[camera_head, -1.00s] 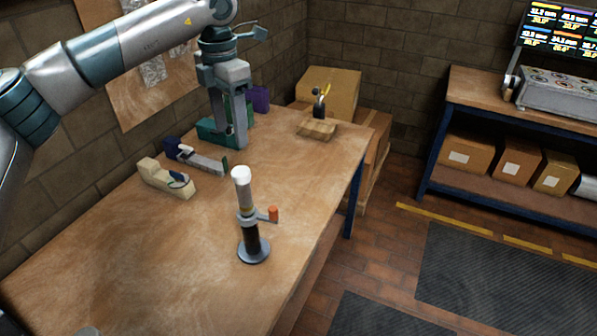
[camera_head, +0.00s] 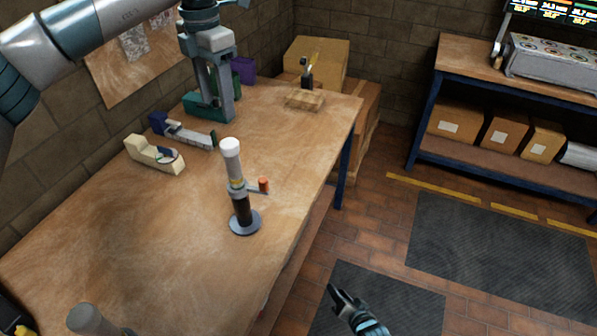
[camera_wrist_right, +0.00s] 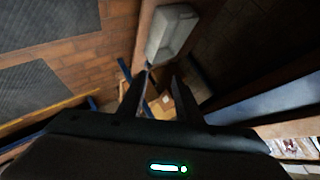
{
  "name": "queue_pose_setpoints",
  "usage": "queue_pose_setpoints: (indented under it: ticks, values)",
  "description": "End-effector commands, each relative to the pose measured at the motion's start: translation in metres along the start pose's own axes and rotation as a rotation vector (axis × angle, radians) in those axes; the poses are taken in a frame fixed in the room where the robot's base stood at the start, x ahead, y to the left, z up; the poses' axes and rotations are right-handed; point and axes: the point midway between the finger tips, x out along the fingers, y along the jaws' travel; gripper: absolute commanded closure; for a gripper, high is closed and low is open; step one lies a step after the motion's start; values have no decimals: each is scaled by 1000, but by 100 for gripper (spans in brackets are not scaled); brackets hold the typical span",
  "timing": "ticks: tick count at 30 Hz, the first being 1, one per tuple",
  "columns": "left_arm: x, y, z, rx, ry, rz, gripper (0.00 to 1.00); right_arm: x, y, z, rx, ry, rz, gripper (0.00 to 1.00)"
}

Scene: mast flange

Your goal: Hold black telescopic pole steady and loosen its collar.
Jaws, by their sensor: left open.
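The black telescopic pole (camera_head: 241,211) stands upright on a round base near the table's right edge. Its upper tube is grey with a white cap, and its collar (camera_head: 236,186) has a side lever with an orange-red knob (camera_head: 263,185). My left gripper (camera_head: 214,104) points down over the far part of the table, its fingers apart and empty, well behind the pole. My right gripper (camera_head: 336,291) is low over the floor, right of the table and apart from the pole. The right wrist view shows its dark fingers (camera_wrist_right: 161,76) spread with nothing between them.
A wooden block (camera_head: 304,100) with a small tool sits at the far right corner.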

Motion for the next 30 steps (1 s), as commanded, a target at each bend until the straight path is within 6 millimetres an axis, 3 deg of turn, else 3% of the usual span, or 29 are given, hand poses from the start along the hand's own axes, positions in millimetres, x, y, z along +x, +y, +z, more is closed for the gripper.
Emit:
queue_pose_setpoints:
  ticks: [1,9,18,24,30]
  values:
    - [0,0,0,0,0,0,45,4,-20,-18,31,26,-38,69]
    - [0,0,0,0,0,0,45,8,-124,-101,228,123,-252,69]
    - [0,0,0,0,0,0,45,-2,-250,-178,295,169,-526,69]
    - [0,0,0,0,0,0,45,1,-330,-205,94,182,-692,69]
    - [0,0,0,0,0,0,45,0,-393,-220,-150,188,-831,69]
